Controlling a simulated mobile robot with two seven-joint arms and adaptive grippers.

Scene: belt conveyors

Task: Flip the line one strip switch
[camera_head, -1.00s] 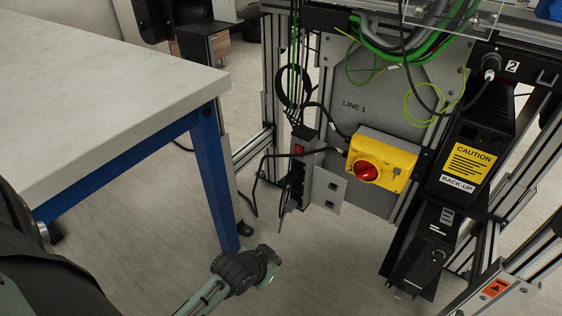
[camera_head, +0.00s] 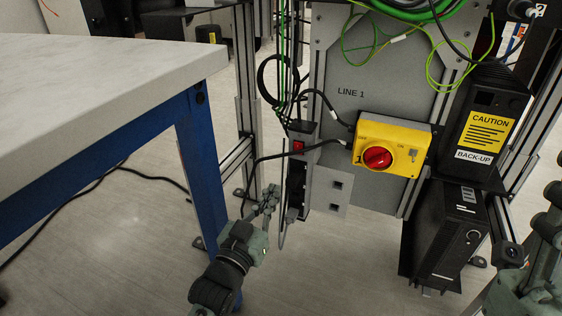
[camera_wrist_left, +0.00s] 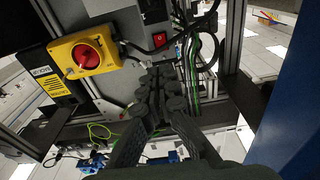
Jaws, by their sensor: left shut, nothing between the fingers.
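The line one strip is a narrow upright power strip (camera_head: 297,180) on the left side of the LINE 1 panel (camera_head: 375,100). Its red switch (camera_head: 299,146) is near its top; whether it is on or off is too small to tell. The red switch also shows in the left wrist view (camera_wrist_left: 160,39). My left gripper (camera_head: 271,193) is shut and empty, left of the strip and lower than the switch, apart from it. In the left wrist view its fingers (camera_wrist_left: 160,80) point toward the strip. Part of my right arm (camera_head: 540,255) shows at the right edge; its fingers are unclear.
A yellow box with a red rotary knob (camera_head: 378,158) is right of the strip. Black cables (camera_head: 268,158) loop beside the strip. A white table with a blue leg (camera_head: 203,165) stands at left. Black back-up units (camera_head: 452,235) stand at right.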

